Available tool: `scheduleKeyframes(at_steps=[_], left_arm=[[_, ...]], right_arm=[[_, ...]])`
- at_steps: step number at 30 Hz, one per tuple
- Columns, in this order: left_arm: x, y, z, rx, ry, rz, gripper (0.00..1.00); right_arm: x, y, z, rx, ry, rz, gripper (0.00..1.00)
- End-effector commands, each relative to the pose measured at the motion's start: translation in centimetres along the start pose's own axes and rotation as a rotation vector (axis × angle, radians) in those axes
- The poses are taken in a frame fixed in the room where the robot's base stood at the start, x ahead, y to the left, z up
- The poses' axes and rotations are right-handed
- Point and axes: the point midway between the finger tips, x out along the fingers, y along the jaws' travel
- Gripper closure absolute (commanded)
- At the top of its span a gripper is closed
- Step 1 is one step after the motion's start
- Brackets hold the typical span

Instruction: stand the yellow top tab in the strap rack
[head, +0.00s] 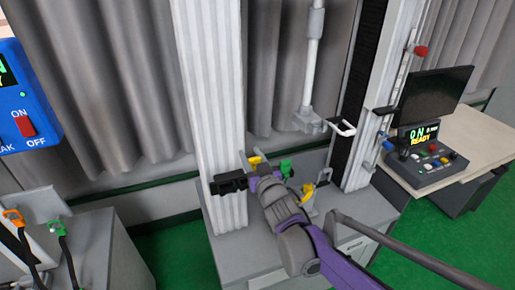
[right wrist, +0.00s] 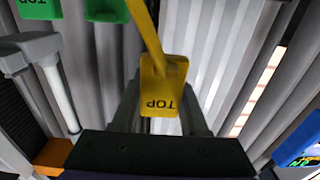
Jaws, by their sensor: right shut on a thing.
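My right gripper (head: 252,164) reaches toward the foot of the white ribbed column. It is shut on the yellow top tab (head: 254,160), seen partly behind the gripper. In the right wrist view the tab (right wrist: 160,95) sits between the dark fingers, with TOP upside down and a yellow strap running up from it. Green tabs (right wrist: 108,10) are at the upper left there, one marked TOP. A green tab (head: 286,168) shows just right of the gripper in the head view. I cannot clearly make out the strap rack. My left gripper is not in view.
Another yellow piece (head: 308,191) is right of my wrist, on the grey tower base. Orange (head: 13,216) and green (head: 57,228) clips on black straps are at the lower left. A control console (head: 427,160) stands on the right table. A white rod (head: 313,60) hangs above.

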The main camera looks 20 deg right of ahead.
Motion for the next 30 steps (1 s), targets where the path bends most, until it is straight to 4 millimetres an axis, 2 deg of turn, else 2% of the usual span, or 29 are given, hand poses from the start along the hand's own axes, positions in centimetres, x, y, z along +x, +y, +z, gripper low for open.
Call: scheduleKeyframes(at_steps=[6, 20, 30], left_arm=[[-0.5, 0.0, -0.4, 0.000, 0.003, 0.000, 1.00], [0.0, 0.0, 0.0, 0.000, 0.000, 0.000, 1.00], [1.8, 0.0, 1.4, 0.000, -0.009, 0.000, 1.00]], right_arm=[[0.0, -1.4, 0.8, 0.001, -0.003, -0.002, 1.00], [3.8, -1.3, 1.4, -0.001, -0.003, -0.001, 1.00], [3.8, -1.3, 4.3, 0.000, -0.004, -0.001, 1.00]])
